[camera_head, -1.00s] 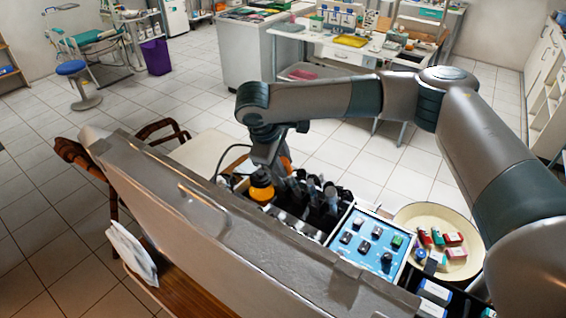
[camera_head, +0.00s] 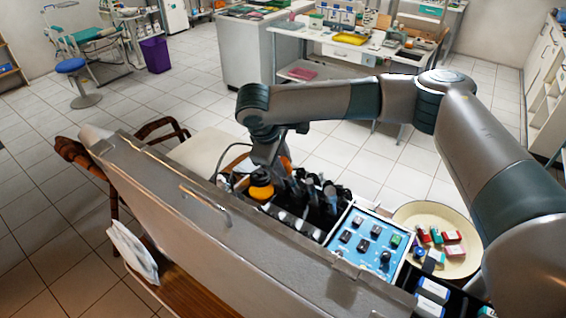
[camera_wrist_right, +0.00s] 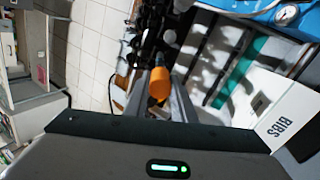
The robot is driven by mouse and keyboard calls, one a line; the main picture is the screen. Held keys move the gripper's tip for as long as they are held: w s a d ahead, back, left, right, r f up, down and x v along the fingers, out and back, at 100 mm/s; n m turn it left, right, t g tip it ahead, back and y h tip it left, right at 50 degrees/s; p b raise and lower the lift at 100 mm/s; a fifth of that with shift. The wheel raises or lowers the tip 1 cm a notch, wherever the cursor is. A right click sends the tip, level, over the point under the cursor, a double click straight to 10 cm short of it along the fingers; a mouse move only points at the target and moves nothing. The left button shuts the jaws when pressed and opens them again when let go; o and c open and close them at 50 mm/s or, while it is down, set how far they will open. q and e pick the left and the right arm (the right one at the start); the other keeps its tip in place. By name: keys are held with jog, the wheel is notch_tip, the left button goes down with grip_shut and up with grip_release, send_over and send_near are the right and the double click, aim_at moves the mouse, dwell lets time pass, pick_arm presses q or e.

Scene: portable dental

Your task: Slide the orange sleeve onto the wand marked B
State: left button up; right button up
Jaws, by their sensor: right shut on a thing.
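My right gripper (camera_head: 264,158) points down over the far left end of the open case. In the right wrist view its grey fingers (camera_wrist_right: 160,100) are shut on the orange sleeve (camera_wrist_right: 159,83), whose rounded orange end shows between them. In the head view an orange, dark-topped shape (camera_head: 261,190) shows just below the gripper. Several dark wands (camera_head: 318,192) stand in a row to its right; they also show in the right wrist view (camera_wrist_right: 158,38). No letter B is readable, so I cannot tell which wand is marked. My left gripper is not in view.
The case's raised grey lid (camera_head: 210,215) stands in front and hides part of the inside. A blue control panel (camera_head: 366,240) lies right of the wands. A cream bowl (camera_head: 425,210) holds small coloured boxes.

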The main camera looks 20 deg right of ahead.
jog(key=shift+f, duration=0.1)
jog(key=shift+x, duration=1.75)
jog(key=shift+w+d+f, duration=0.1)
jog(key=shift+f, duration=0.1)
jog(key=shift+b+x, duration=0.35)
jog(key=shift+x, duration=0.6)
jog(key=shift+f, duration=0.1)
jog(key=shift+f+p, duration=0.1)
jog(key=shift+p, duration=0.35)
dwell(0.4)
jog(key=o, duration=1.1)
